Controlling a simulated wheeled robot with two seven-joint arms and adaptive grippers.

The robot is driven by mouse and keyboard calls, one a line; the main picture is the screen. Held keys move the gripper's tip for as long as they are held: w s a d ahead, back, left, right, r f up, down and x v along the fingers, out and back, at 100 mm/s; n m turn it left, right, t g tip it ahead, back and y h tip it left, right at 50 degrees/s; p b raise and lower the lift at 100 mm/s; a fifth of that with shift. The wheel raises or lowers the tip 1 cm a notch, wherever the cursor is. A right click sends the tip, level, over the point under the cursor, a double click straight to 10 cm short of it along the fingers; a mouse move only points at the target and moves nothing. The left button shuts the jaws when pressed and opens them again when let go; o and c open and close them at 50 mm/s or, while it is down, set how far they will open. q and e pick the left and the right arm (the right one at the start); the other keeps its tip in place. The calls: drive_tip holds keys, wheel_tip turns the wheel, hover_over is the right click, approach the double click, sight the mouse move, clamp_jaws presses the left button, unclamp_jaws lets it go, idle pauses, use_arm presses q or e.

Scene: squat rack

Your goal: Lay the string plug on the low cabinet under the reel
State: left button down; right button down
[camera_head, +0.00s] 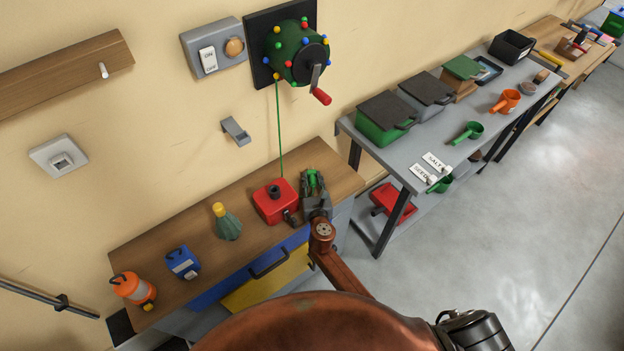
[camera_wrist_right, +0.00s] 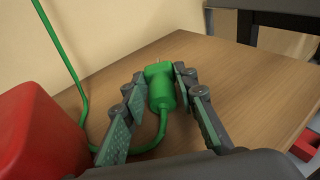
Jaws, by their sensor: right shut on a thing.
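The string plug (camera_wrist_right: 160,88) is green, with small metal prongs at its far end, and sits between the fingers of my right gripper (camera_wrist_right: 158,92), which is shut on it. In the head view my right gripper (camera_head: 314,185) is over the right end of the low cabinet (camera_head: 180,232), with the green plug (camera_head: 312,178) between its fingers. I cannot tell whether the plug touches the wooden top. Its green string (camera_wrist_right: 82,90) loops back from the plug and rises toward the reel (camera_head: 297,50) on the wall. My left gripper is not in view.
A red box (camera_head: 275,202) stands just left of the right gripper. A green flask (camera_head: 227,223), a blue box (camera_head: 182,262) and an orange lantern (camera_head: 133,288) stand farther left. A grey workbench (camera_head: 405,160) is to the right. Cabinet top beyond the plug is clear.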

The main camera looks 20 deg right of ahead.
drive_tip(key=c, duration=1.5)
unclamp_jaws()
drive_tip(key=shift+o, duration=0.2)
drive_tip(key=shift+r+p, duration=3.05)
drive_tip(key=shift+p, duration=0.05)
drive_tip(key=shift+f, duration=0.1)
